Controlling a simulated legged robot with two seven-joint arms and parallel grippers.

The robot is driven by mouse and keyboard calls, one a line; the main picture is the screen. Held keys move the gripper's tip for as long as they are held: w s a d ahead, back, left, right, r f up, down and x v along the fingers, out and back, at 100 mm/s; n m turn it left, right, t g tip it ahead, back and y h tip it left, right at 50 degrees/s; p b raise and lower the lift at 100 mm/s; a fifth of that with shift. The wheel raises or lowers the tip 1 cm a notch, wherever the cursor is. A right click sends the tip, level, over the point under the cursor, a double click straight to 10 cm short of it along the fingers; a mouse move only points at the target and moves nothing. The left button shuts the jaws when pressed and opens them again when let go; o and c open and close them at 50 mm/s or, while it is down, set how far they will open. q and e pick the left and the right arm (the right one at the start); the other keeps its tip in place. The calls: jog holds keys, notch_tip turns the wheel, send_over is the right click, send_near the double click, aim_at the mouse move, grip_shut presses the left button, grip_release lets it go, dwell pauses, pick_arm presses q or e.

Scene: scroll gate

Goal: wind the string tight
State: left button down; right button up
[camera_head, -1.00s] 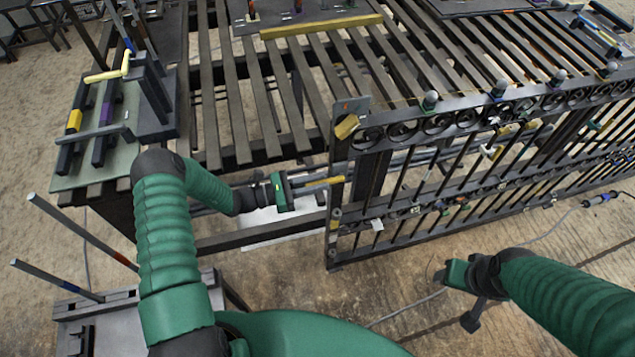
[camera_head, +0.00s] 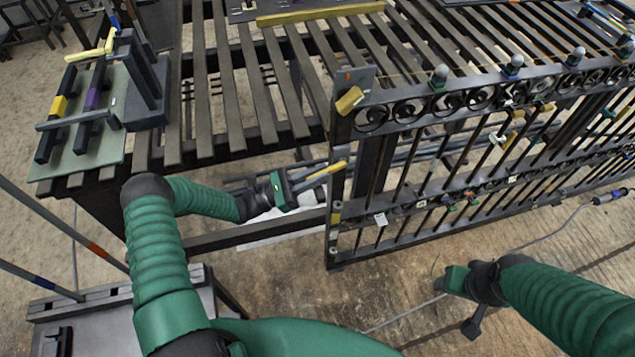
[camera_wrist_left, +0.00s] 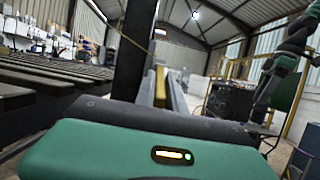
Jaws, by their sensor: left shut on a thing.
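The dark metal gate (camera_head: 470,203) stands at the right, with scroll rings and several small knobs along its top rail. A thin string (camera_head: 405,76) appears to run above that rail. A yellow block (camera_head: 349,100) sits at the top of the gate's left post. My left gripper (camera_head: 318,176) is beside this post, lower down, shut on a yellow handle-like piece (camera_head: 327,172) that slants up to the right. The yellow piece also shows between the fingers in the left wrist view (camera_wrist_left: 160,84). What its far end joins is unclear. My right gripper (camera_head: 448,283) hangs low before the gate; its jaws are unclear.
A slatted table (camera_head: 237,100) stands behind and left of the gate. A fixture with a yellow crank (camera_head: 95,52) rests on its left corner. A grey stand with rods (camera_head: 110,300) is at the lower left. A cable (camera_head: 540,240) lies on the floor.

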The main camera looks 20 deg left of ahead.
pick_arm(q)
jog(key=f+b, duration=0.1)
jog(key=t+h+b, duration=0.1)
jog(key=b, duration=0.1)
jog(key=shift+w+f+b, duration=0.2)
jog(key=shift+f+b, duration=0.1)
jog(key=shift+f, duration=0.1)
jog(key=shift+d+r+t+h+b, duration=0.1)
jog(key=shift+d+t+h+b, duration=0.2)
jog(key=shift+h+b, duration=0.5)
pick_arm(e)
jog(key=s+x, duration=0.1)
jog(key=x, duration=0.5)
jog(key=shift+s+f, duration=0.15)
jog(key=shift+f, duration=0.25)
pick_arm(q)
jog(key=c, duration=1.4)
grip_release()
jog(key=shift+w+a, duration=0.1)
pick_arm(e)
jog(key=shift+a, duration=0.15)
pick_arm(q)
jog(key=b+v, duration=0.3)
jog(key=v, duration=1.4)
pick_arm(e)
jog(key=x, duration=0.2)
jog(key=shift+s+f, duration=0.25)
jog(key=shift+f, duration=0.2)
